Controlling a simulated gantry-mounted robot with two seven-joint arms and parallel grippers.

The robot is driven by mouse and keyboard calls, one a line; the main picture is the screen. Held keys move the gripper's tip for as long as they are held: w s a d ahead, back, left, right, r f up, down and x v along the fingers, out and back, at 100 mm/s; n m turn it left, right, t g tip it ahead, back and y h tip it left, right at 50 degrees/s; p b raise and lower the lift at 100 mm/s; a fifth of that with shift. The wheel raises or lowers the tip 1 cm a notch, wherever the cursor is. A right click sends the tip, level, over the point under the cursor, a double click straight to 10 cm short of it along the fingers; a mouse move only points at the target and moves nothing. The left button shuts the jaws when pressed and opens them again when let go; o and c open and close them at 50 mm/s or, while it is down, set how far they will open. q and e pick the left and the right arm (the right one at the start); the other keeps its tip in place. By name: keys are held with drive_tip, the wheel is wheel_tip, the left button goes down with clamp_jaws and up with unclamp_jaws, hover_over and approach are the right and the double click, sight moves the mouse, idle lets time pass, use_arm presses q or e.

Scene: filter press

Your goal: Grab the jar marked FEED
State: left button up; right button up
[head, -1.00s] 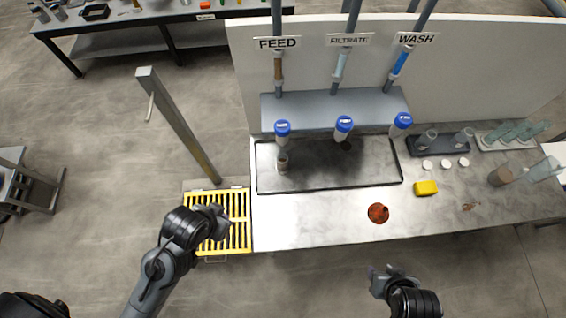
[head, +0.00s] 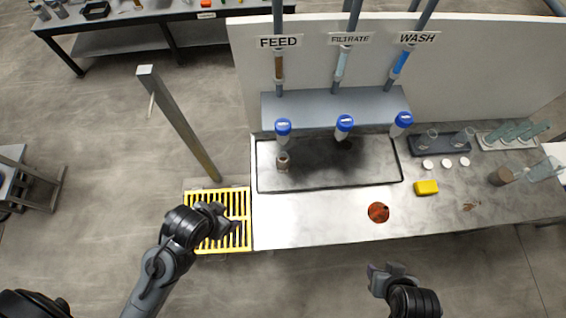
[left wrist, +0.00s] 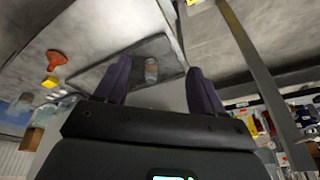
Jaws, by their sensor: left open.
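A small jar (head: 283,161) with a brownish-grey look stands upright in the shallow dark tray (head: 330,187), below the blue-capped valve (head: 283,128) under the FEED sign (head: 278,42). No marking on the jar itself is readable. My left gripper (head: 231,223) is over the yellow grate, left of the tray and apart from the jar. In the left wrist view, its two fingers (left wrist: 157,85) are apart and empty, with the jar (left wrist: 151,70) seen beyond the gap between them. My right gripper (head: 387,271) is in front of the bench; its fingers are not clear.
The yellow grate (head: 217,249) adjoins the bench's left end. A grey post (head: 180,125) stands behind it. The bench front is clear near the tray.

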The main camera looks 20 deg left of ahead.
use_arm(q)
drive_tip(key=w+d+f+m+t+h+b, duration=0.45)
drive_tip(key=w+d+m+t, duration=0.65)
drive_tip(key=m, duration=0.8)
drive_tip(key=m+g+h+b, duration=0.2)
drive_tip(key=m+h+b, duration=0.6)
drive_tip(key=m+b, duration=1.35)
approach(286, 155)
drive_tip(key=s+d, duration=0.1)
drive_tip(key=d+f, duration=0.1)
drive_tip(key=d, duration=0.1)
drive_tip(key=s+d+f, duration=0.1)
drive_tip(key=shift+s+d+p, duration=0.15)
drive_tip(key=shift+s+p, duration=0.15)
drive_tip(key=shift+p, duration=0.1)
drive_tip(key=shift+m, duration=0.75)
drive_tip(key=shift+w+d+r+b, duration=0.35)
drive_tip(key=shift+w+d+r, duration=0.2)
drive_tip(key=shift+w, duration=1.05)
drive_tip(key=shift+w+d+r+b, duration=0.3)
drive_tip(key=shift+w+d+r, duration=0.2)
drive_tip(key=shift+w, duration=1.1)
drive_tip(key=shift+w+d+r+b, duration=0.4)
drive_tip(key=shift+w+d, duration=0.2)
drive_tip(key=shift+w, duration=0.95)
